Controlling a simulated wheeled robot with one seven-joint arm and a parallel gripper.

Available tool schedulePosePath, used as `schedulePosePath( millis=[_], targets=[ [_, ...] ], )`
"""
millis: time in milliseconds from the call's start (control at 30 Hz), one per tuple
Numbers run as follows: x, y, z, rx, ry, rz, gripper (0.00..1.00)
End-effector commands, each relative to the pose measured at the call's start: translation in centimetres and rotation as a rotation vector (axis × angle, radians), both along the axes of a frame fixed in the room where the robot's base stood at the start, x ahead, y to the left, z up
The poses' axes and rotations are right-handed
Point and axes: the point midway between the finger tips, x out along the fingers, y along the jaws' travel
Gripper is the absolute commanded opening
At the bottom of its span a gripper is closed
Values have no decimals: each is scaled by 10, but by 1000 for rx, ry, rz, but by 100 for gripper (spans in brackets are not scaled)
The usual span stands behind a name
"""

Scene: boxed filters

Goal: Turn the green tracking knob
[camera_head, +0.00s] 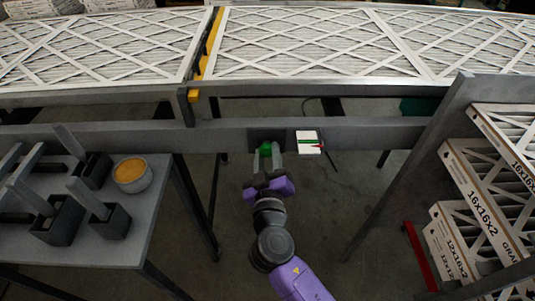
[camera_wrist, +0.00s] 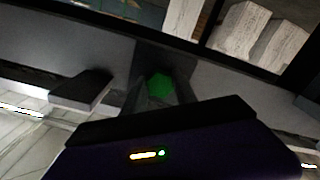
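The green tracking knob (camera_head: 265,148) is on the front of the grey conveyor rail. In the wrist view the knob (camera_wrist: 160,86) shows as a green, roughly six-sided face on a dark mount. My gripper (camera_head: 266,160) is right at the knob, pointing toward the rail. Its grey fingers stand on either side of the knob, and in the wrist view the gripper (camera_wrist: 162,96) also has the knob between its fingers. I cannot tell whether the fingers touch the knob. A white indicator card (camera_head: 306,138) with a green line and a red pointer is just right of the knob.
White-framed pleated filters (camera_head: 310,42) lie on the conveyor above the rail (camera_head: 360,133). A grey table (camera_head: 145,215) at the left holds dark holders and a bowl (camera_head: 132,175) with orange contents. Boxed filters (camera_head: 490,165) are stacked at the right. Floor below the rail is open.

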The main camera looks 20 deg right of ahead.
Motion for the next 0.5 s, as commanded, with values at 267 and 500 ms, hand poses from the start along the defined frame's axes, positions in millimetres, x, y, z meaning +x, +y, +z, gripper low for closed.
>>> schedulePosePath(
  millis=[267, 500],
  targets=[
    [0, 0, 0, -8, 3, 0, 0],
    [0, 0, 0, -90, 37, 0, 0]
  ],
)
